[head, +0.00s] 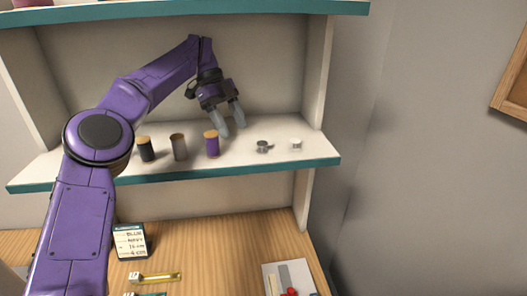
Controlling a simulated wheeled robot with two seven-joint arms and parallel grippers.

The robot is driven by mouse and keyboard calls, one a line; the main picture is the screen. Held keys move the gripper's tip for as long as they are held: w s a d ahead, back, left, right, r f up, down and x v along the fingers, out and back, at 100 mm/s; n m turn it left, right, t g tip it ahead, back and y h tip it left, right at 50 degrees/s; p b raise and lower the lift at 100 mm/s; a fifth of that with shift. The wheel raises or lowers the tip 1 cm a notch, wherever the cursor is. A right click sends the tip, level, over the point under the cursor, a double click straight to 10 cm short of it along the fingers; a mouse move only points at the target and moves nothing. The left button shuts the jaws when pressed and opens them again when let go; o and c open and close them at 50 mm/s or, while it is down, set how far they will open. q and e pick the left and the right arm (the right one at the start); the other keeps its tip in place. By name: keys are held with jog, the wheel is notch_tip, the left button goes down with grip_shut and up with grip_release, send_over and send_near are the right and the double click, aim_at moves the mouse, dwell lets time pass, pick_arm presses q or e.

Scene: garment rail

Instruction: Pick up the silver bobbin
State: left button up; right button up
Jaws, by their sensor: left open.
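A small silver bobbin (262,147) stands on the middle shelf, right of the thread spools. My left gripper (233,129) is open and empty, just above the shelf. It points down, left of the silver bobbin and apart from it, close behind the purple spool. My right gripper is not in view.
On the middle shelf (235,171) stand a dark spool (146,149), a grey-brown spool (179,147) and a purple spool (212,145). A small white bobbin (296,145) is right of the silver one. A side panel (317,75) bounds the shelf at right. A written card (130,241) is below.

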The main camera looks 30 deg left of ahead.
aim_at(263, 143)
pick_arm(q)
jog(key=d, duration=0.1)
jog(key=s+d, duration=0.1)
jog(key=d, duration=0.2)
jog(key=shift+s+d+r+b, duration=0.2)
jog(key=shift+s+b, duration=0.1)
jog(key=shift+s, duration=0.1)
jog(key=d, duration=0.5)
jog(key=shift+s+f, duration=0.15)
jog(key=shift+f, duration=0.05)
jog(key=shift+s+d+f, duration=0.15)
jog(key=shift+d+f, duration=0.15)
jog(key=shift+d, duration=0.1)
jog(key=shift+a+f, duration=0.1)
jog(key=shift+a, duration=0.15)
jog(key=shift+c, duration=0.9)
grip_shut()
jog(key=shift+d, duration=0.15)
